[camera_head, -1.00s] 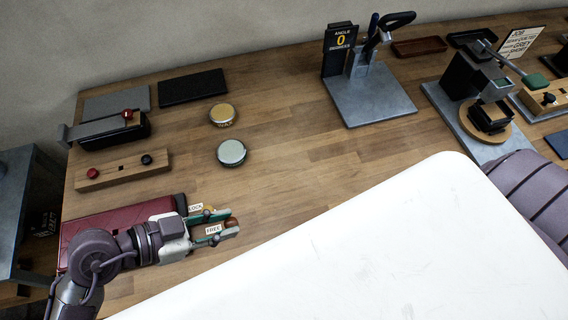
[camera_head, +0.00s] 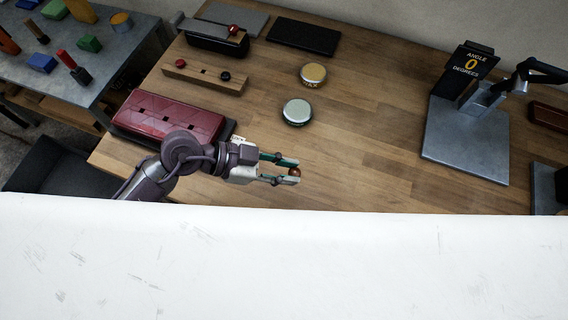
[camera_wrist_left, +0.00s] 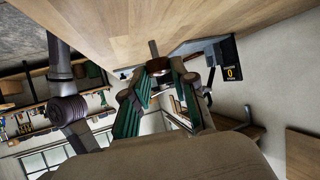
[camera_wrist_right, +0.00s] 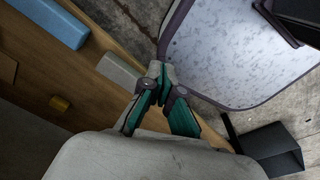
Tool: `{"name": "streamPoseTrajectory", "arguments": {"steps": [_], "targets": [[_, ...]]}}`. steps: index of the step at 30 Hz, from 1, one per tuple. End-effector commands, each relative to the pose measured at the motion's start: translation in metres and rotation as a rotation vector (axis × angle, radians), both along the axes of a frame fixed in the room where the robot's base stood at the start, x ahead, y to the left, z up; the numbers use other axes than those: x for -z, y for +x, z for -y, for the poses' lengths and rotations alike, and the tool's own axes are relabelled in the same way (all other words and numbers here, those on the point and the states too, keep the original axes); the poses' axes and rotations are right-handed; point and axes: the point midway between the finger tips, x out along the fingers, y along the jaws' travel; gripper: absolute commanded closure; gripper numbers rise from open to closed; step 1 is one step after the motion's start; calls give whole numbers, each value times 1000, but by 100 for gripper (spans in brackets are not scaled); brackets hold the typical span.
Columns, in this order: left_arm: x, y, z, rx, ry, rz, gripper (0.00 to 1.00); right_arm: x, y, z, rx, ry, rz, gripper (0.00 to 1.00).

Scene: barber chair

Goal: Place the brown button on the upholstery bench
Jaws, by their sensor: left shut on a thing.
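The brown button (camera_head: 294,172) is a small round brown piece between the tips of my left gripper (camera_head: 288,171). That gripper is shut on it and extends past the right end of the red tufted pad, over or near the wooden bench top (camera_head: 350,150); the height above the wood is hard to judge. In the left wrist view the fingers (camera_wrist_left: 165,75) close around a small dark brown piece, partly hidden, with the wood surface beyond. My right gripper (camera_wrist_right: 160,80) shows only in its own wrist view, with its fingertips together and nothing visible between them.
On the bench are the red pad (camera_head: 170,118), a silver tin (camera_head: 297,112), a gold tin (camera_head: 313,74), a wooden block with knobs (camera_head: 205,78) and an angle stand (camera_head: 467,140). A grey table (camera_head: 90,50) with coloured blocks stands left. Bare wood lies right of my left gripper.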

Motion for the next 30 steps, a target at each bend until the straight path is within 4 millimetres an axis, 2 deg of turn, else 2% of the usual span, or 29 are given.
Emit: {"name": "streamPoseTrajectory", "arguments": {"steps": [1,3,8,11,18,30], "targets": [[7,12,-3,-3,1,-1,92,1,0,0,0,0,0,100],[14,23,-6,-3,0,-1,92,1,0,1,0,-1,0,100],[23,37,-10,-1,-2,1,92,1,0,5,2,-6,0,100],[30,39,-10,0,-2,-2,92,1,0,9,3,-11,0,100],[62,39,-10,-1,-2,-3,92,1,0,12,3,-14,0,100],[67,38,-10,1,-1,0,92,0,0,11,2,-13,0,100]]}}
